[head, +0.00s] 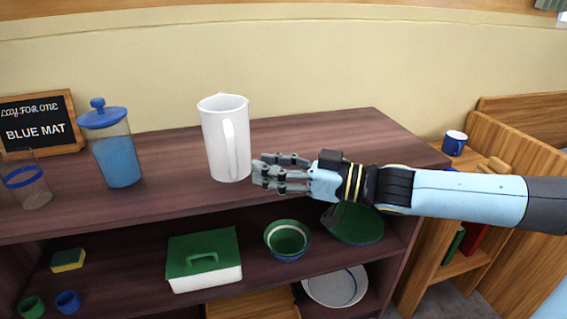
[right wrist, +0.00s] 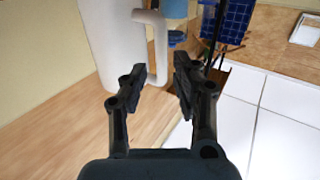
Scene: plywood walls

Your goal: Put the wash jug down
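The white wash jug (head: 214,150) stands upright on the brown top of the shelf unit (head: 300,136), with its handle (head: 231,150) facing the front. My right gripper (head: 268,173) is just to the right of the jug, low beside it. In the right wrist view the jug (right wrist: 112,40) is at the upper left. Its handle (right wrist: 160,50) shows in the gap between my right gripper's (right wrist: 158,72) spread fingers. The fingers are open and I see no contact with the handle. My left gripper is not in view.
A blue-lidded jar (head: 117,158), a clear glass with a blue band (head: 27,185) and a letter board (head: 38,122) stand left of the jug. A green-lidded box (head: 204,259) and bowls (head: 287,240) are on the shelf below. The top's back right is clear.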

